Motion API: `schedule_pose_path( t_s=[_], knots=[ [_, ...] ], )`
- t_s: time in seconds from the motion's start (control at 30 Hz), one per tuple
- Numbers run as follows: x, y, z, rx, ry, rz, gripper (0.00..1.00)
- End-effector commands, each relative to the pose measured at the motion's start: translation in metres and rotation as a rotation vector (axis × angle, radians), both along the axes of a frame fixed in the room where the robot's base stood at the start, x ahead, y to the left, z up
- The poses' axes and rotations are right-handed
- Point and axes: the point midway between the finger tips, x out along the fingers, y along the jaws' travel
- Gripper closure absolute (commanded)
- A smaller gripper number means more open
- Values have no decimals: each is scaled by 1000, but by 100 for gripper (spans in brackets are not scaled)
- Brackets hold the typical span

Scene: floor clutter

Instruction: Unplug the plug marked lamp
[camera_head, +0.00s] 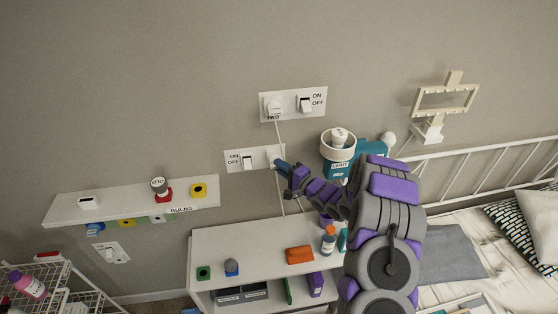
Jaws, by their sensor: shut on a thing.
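A white lower socket plate (234,159) with an ON/OFF switch is on the wall at the centre. My gripper (281,164) reaches up to this plate's right end and is shut on a plug (273,155) there. The jaws cover most of that plug, and I cannot read a lamp marking on it. An upper socket plate (290,104) holds another white plug (274,106) left of its ON/OFF switch. The small label below that plug is hard to read. A white cord (280,140) runs down from the upper plug, passing close to my gripper.
A white shelf unit (235,245) below holds an orange item (300,255), a bottle (328,240) and small blocks. A wall shelf (70,207) marked BULBS is at left, a wire rack (60,275) below it. A bed (480,235) is at right. A cream-rimmed pot (338,147) is close to my arm.

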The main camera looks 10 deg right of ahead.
Motion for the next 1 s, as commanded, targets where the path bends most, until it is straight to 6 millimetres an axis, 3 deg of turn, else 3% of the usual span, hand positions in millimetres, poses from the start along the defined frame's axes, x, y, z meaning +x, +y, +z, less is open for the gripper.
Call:
schedule_pose_path(
  t_s=[0.33, 1.0],
  knots=[
    [-6, 5, -3, 0, 6, 15, 100],
    [-30, -6, 0, 6, -1, 4, 100]
  ],
)
